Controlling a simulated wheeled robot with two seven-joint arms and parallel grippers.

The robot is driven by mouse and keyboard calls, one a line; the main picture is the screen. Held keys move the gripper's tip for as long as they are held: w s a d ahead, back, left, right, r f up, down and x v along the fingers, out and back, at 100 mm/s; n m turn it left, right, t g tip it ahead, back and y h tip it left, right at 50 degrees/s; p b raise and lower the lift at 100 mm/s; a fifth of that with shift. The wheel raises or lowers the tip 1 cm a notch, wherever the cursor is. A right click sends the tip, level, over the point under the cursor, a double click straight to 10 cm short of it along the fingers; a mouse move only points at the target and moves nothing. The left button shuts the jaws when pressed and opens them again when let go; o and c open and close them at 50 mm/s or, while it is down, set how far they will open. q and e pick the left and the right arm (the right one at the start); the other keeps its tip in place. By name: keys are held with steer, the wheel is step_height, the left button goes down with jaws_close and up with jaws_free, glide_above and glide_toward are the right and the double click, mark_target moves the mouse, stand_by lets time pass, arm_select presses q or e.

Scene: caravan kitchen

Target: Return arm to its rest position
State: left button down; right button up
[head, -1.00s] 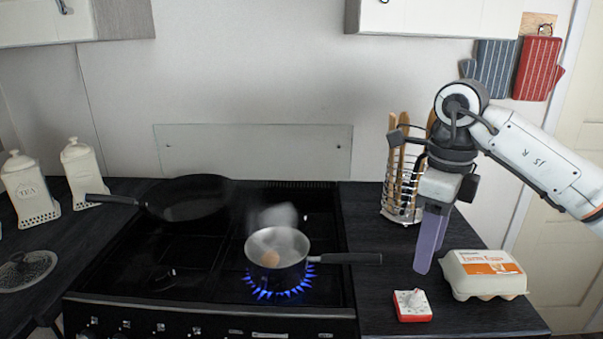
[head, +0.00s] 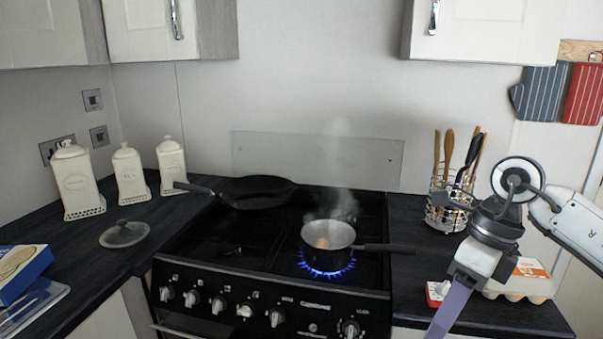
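My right arm comes in from the right, and its gripper (head: 447,318) with lavender fingers hangs in front of the right counter's front edge. The fingers point down and to the left and look close together, but I cannot tell whether they are shut. Nothing is seen held between them. A small saucepan (head: 341,235) with a brown egg (head: 322,243) in it stands on the lit front right burner and steams. My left gripper is out of the picture.
A red and white timer (head: 436,293) and an egg carton (head: 525,282) are on the right counter, partly behind my gripper. A utensil rack (head: 447,215) stands behind. A frying pan (head: 258,192) is on the back left hob. A glass lid (head: 124,234) and canisters (head: 131,173) are at left.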

steer(key=s+a+f+m+g+y, duration=0.1)
steer(key=s+a+y, duration=0.3)
steer(key=a, duration=0.6)
steer(key=s+a+f+g+y, duration=0.1)
steer(key=s+a+y, duration=0.2)
steer(key=a+y, duration=0.5)
steer(key=w+a+r+m+t+y, duration=0.2)
steer(key=a+r+m+t+y, duration=0.3)
steer(key=m, duration=0.5)
steer(key=w+d+f+m+t+h, duration=0.2)
steer(key=d+f+m+t+h, duration=0.4)
steer(key=f+m, duration=0.4)
steer(key=w+d+f+m+t+h, duration=0.2)
steer(key=d+f+m+t+h, duration=0.35)
steer(key=m, duration=0.75)
steer(key=s+d+f+m+g+h, duration=0.2)
steer(key=s+d+f+m+h, duration=0.1)
steer(key=s+f, duration=0.6)
steer(key=s+d+f+m+g+h, duration=0.3)
steer(key=s+f+m, duration=0.3)
steer(key=s+f, duration=0.4)
step_height(320, 180, down, 4)
steer(key=shift+f, duration=0.2)
